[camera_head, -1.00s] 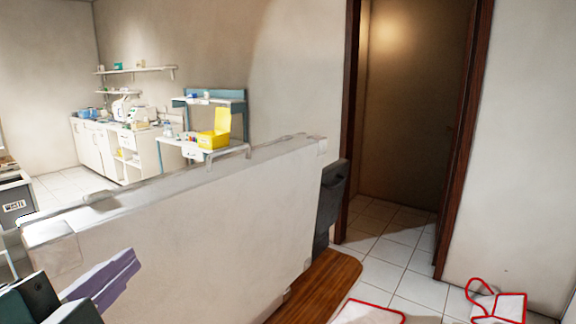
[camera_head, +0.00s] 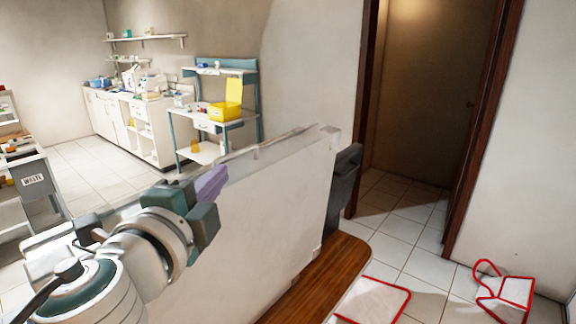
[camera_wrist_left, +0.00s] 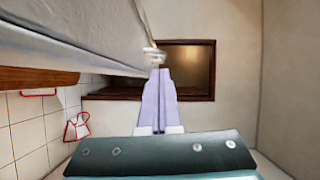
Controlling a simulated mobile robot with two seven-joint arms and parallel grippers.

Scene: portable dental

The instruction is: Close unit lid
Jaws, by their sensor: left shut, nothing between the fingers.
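The unit lid appears to be the large white panel (camera_head: 275,215) standing upright across the middle of the head view. Its top edge runs from lower left to upper right. The pale panel also fills the upper left of the left wrist view (camera_wrist_left: 75,28). My left gripper (camera_head: 212,182) is in front of the panel's left part, near its top edge. Its purple fingers are together and empty, and they also show in the left wrist view (camera_wrist_left: 157,78). I cannot tell whether they touch the panel. My arm hides the panel's lower left. My right gripper is not in view.
A dark case part (camera_head: 342,188) is at the panel's right end, above a brown wooden surface (camera_head: 325,280). Red-edged white items (camera_head: 503,292) lie on the tiled floor at right. A shelf unit with a yellow box (camera_head: 224,112) stands beyond the panel. A grey cart (camera_head: 38,180) is at left.

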